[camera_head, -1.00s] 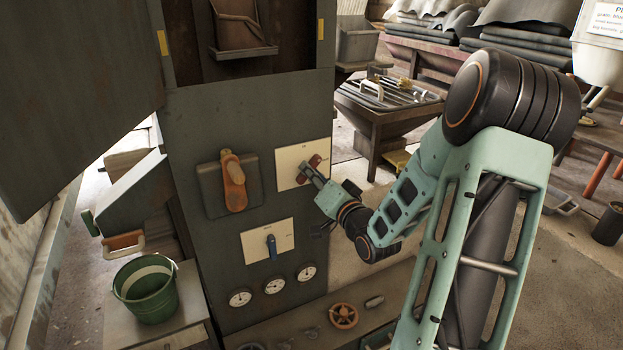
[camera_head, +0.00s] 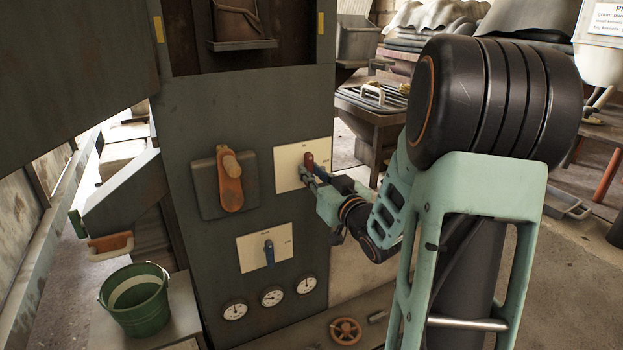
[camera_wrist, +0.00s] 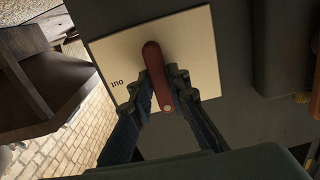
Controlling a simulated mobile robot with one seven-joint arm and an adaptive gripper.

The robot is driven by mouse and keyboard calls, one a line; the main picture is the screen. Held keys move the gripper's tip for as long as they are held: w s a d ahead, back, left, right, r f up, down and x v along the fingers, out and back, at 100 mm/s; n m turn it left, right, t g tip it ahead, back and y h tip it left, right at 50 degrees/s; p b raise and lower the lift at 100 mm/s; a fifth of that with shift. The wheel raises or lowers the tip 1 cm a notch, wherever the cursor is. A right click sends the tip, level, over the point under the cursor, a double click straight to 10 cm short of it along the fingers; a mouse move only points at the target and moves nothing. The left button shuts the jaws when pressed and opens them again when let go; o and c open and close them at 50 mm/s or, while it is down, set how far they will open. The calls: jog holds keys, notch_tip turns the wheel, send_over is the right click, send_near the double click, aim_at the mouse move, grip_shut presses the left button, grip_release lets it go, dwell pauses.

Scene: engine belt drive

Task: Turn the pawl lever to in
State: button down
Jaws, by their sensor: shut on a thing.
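A red lever (camera_head: 309,159) stands on the upper cream plate (camera_head: 286,168) of the dark panel; in the head view it points nearly straight up. The wrist view shows the red lever (camera_wrist: 152,62) as a long rounded bar, with the word "out" upside down on the plate (camera_wrist: 110,60) at its left. My gripper (camera_head: 311,171) is at the plate, its fingers on the lever. In the wrist view my gripper (camera_wrist: 161,85) has one finger on each side of the bar, shut on it. The plate's other lettering is too small to read or hidden.
An orange handle (camera_head: 230,185) sits left of the plate. A green bucket (camera_head: 135,300) stands at lower left.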

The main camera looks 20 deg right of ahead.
dwell(0.3)
jog(key=c, duration=1.9)
grip_release()
jog(key=s, duration=0.7)
jog(key=shift+s+d, duration=0.15)
jog(key=shift+s, duration=0.15)
jog(key=shift+w, duration=0.1)
